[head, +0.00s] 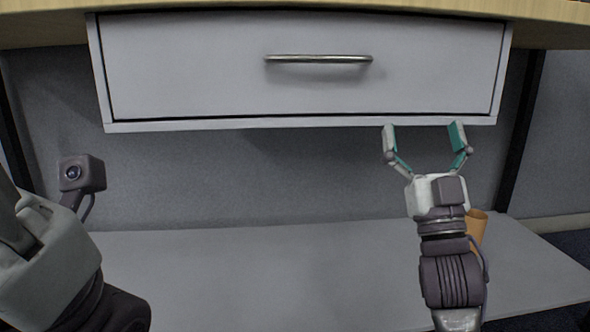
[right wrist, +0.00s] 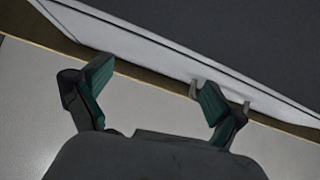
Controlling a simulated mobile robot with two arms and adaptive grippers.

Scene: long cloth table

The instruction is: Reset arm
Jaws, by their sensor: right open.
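My right gripper (head: 424,136) is open and empty, its fingers pointing up just below the right part of the drawer's lower edge in the head view. In the right wrist view the right gripper (right wrist: 150,98) shows its two teal-padded fingers spread, with nothing between them. The grey drawer (head: 200,70) is shut under the tabletop, and its metal handle (head: 318,59) is free. The drawer front (right wrist: 150,50) and part of the handle (right wrist: 193,89) also show in the right wrist view, behind the right finger. My left arm is at the lower left; its fingers are out of view.
The wooden tabletop (head: 300,8) overhangs the drawer. A grey lower shelf (head: 270,270) lies below, mostly bare. An orange-brown cup-like object (head: 477,228) stands on it, partly hidden behind my right wrist. A dark table leg (head: 520,130) is at the right.

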